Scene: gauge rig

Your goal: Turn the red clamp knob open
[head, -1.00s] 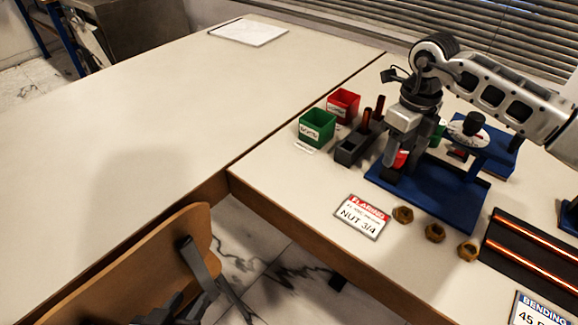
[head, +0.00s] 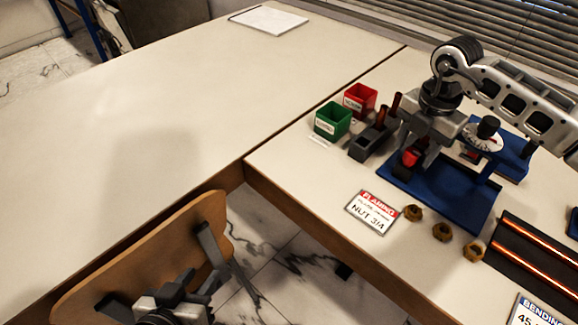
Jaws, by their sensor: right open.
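The red clamp knob (head: 410,157) shows low on the left side of the blue flaring rig (head: 462,212), on the right-hand table. My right gripper (head: 416,160) is open and points down at the knob, with its grey fingers beside it. Part of the knob is hidden by the fingers, and I cannot tell whether they touch it. My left gripper (head: 192,284) is low in the picture in front of the wooden chair back, away from the rig. It is partly cut off by the bottom edge, and its jaw opening is unclear.
A green bin (head: 333,121), a red bin (head: 360,100) and a dark block with copper-coloured posts (head: 372,143) stand left of the rig. Several brass nuts (head: 442,232) and a flaring card (head: 371,212) lie in front. The left table (head: 150,120) is mostly bare.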

